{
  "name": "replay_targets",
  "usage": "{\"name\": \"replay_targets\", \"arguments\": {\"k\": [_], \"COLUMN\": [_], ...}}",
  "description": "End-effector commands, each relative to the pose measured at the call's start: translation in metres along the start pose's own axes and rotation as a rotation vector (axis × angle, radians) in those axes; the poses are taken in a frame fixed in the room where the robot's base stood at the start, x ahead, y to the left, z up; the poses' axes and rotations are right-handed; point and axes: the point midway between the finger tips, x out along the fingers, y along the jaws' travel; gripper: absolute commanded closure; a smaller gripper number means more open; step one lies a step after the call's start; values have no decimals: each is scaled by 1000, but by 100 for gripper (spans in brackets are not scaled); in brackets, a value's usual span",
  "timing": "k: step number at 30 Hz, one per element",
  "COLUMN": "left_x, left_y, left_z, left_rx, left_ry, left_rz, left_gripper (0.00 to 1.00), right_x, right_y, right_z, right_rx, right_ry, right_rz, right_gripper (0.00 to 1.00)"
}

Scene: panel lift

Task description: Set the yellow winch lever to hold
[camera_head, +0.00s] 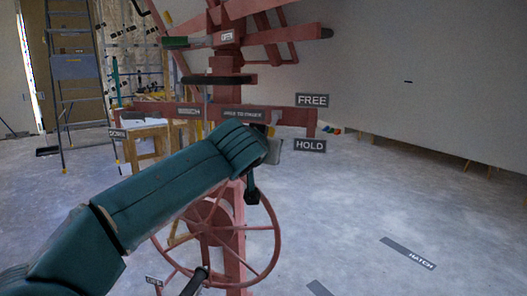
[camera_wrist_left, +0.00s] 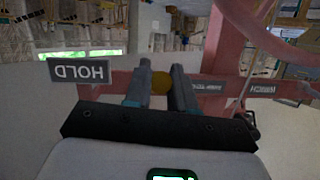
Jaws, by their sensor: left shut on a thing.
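The yellow winch lever's round knob (camera_wrist_left: 162,86) shows between the two fingers of my left gripper (camera_wrist_left: 161,90) in the wrist view. The gripper is shut on it. In the head view my left arm reaches across to the red lift frame, and its wrist hides the lever. The FREE sign (camera_head: 312,100) is above the HOLD sign (camera_head: 309,146), both just right of my wrist. In the wrist view the HOLD sign (camera_wrist_left: 80,71) is upside down, left of the fingers. I cannot tell the lever's exact setting. My right gripper is not in view.
A red spoked handwheel (camera_head: 219,232) is below my left wrist. The red crossbar (camera_head: 165,109) carries winch labels. A ladder (camera_head: 77,85) and wooden stand (camera_head: 145,145) are at the left. A HATCH floor marking (camera_head: 409,252) lies right; the floor there is clear.

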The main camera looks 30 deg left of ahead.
Motion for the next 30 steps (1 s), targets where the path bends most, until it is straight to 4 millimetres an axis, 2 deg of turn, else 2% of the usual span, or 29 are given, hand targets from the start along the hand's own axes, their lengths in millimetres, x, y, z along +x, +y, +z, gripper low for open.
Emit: {"name": "replay_targets", "arguments": {"k": [6, 7, 8, 9, 17, 20, 23, 30], "left_x": [0, 0, 0, 0, 0, -6, -22, -86], "left_y": [0, 0, 0, 0, 0, 0, 0, 0], "left_z": [-2, -2, -2, -2, -1, -2, -2, -3], "left_rx": [0, 0, 0, 0, 0, 0, 0, -1], "left_ry": [5, 5, 5, 5, 3, 4, 6, 8], "left_rz": [1, 1, 1, 1, 0, 1, 3, 6], "left_gripper": [100, 66, 56, 50, 50, 50, 50, 50], "right_x": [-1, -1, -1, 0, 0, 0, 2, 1], "right_y": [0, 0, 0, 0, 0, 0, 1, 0], "right_z": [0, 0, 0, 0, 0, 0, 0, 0], "right_rx": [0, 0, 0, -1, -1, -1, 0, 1], "right_ry": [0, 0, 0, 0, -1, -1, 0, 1], "right_rz": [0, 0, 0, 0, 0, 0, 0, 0], "right_gripper": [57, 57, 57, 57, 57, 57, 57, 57]}}
